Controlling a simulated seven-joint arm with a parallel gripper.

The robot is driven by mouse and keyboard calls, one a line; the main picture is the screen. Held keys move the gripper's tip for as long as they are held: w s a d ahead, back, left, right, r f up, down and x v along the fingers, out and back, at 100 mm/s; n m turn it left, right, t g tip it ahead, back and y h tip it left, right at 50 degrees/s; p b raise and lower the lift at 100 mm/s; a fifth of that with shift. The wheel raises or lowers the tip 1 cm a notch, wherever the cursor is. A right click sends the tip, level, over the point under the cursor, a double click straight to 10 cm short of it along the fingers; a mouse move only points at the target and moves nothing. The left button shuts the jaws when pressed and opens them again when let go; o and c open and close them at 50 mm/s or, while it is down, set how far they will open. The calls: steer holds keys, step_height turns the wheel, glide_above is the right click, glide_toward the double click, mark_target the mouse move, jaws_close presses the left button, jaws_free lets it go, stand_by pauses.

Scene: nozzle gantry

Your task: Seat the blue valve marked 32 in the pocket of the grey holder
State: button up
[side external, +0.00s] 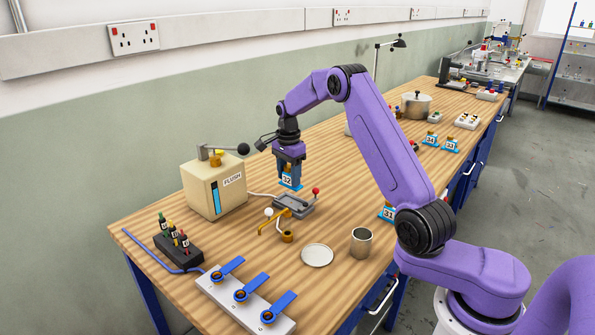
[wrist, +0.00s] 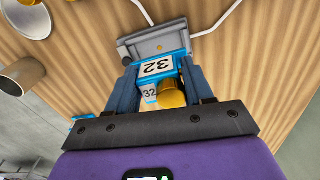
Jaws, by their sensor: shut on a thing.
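The blue valve marked 32 (side external: 287,181) has a yellow-brass body and a blue base with white number labels. My gripper (side external: 290,175) is shut on it and holds it upright above the bench, near the grey holder. The valve's labels also show in the wrist view (wrist: 157,67), between the two fingers of my gripper (wrist: 160,82). The grey holder (side external: 299,208) lies on the bench just below and slightly right of the valve. In the wrist view the holder (wrist: 145,47) is just beyond the valve, which hides part of it.
A beige FLUSH box (side external: 203,190) stands to the left. A brass lever (side external: 272,222) and a red-knobbed lever (side external: 315,192) are by the holder. A white dish (side external: 317,256), a steel cup (side external: 361,242) and a blue-levered panel (side external: 245,300) stand in front. Another valve, marked 31 (side external: 387,213), stands right.

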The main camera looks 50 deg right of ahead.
mark_target(289, 186)
steer(key=shift+f, duration=2.2)
steer(key=shift+f, duration=0.9)
stand_by(0.6)
steer(key=o, duration=1.3)
steer(key=shift+r, duration=3.45)
steer(key=shift+r, duration=0.1)
